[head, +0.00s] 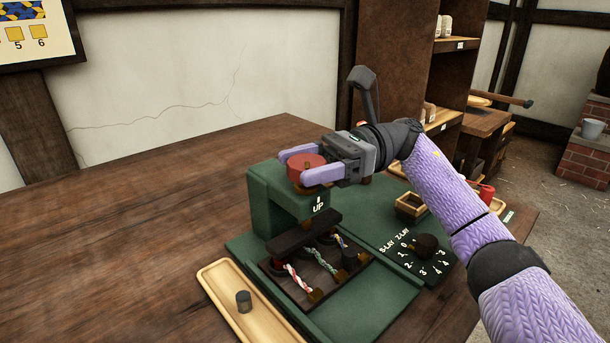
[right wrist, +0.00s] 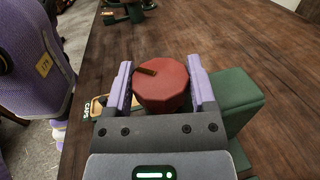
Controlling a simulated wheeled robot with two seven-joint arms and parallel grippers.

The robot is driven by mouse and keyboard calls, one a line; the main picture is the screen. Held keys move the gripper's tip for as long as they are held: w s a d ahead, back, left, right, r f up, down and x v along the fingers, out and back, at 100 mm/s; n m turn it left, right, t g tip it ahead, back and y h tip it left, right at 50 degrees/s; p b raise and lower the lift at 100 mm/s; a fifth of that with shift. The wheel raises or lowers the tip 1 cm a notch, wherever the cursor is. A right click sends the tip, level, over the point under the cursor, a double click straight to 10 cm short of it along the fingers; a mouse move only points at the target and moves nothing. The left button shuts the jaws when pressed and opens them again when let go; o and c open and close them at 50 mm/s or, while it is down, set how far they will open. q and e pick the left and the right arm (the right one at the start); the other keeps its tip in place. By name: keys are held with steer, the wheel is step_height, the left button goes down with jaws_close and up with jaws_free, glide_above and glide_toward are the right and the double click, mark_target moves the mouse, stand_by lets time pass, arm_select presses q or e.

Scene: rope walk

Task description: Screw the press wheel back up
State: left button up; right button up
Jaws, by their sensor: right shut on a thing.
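The red press wheel (head: 307,168) sits on top of the green press frame (head: 265,205), above a label reading "UP". My right gripper (head: 302,172) is shut on the wheel, with one lilac finger on each side of it. In the right wrist view the wheel (right wrist: 161,84) is many-sided with a dark mark on its top, between the fingers. The dark press plate (head: 305,232) hangs below the frame, over the back of a dark tray (head: 330,285) with several coloured rope pieces. My left gripper is not in view.
A wooden tray (head: 215,279) with a dark grey cylinder (head: 243,300) lies front left. A dial with a dark knob (head: 427,245) and a small wooden box (head: 410,207) are to the right. The table's left side (head: 120,230) is clear.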

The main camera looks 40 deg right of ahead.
steer(key=shift+f+n+g+b, duration=0.2)
steer(key=shift+n+g+b, duration=0.9)
steer(key=shift+g, duration=0.8)
steer(key=shift+n+g+b, duration=0.45)
steer(key=shift+n+g, duration=0.15)
steer(key=shift+g, duration=0.4)
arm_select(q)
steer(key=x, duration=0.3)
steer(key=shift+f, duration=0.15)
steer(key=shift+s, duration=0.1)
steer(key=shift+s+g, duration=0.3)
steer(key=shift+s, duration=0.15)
arm_select(e)
steer(key=shift+n+g, duration=0.3)
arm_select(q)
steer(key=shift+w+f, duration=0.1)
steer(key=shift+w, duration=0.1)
arm_select(e)
steer(key=o, duration=1.2)
steer(key=shift+c, duration=0.2)
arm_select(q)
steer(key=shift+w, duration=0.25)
arm_select(e)
steer(key=shift+r, duration=0.1)
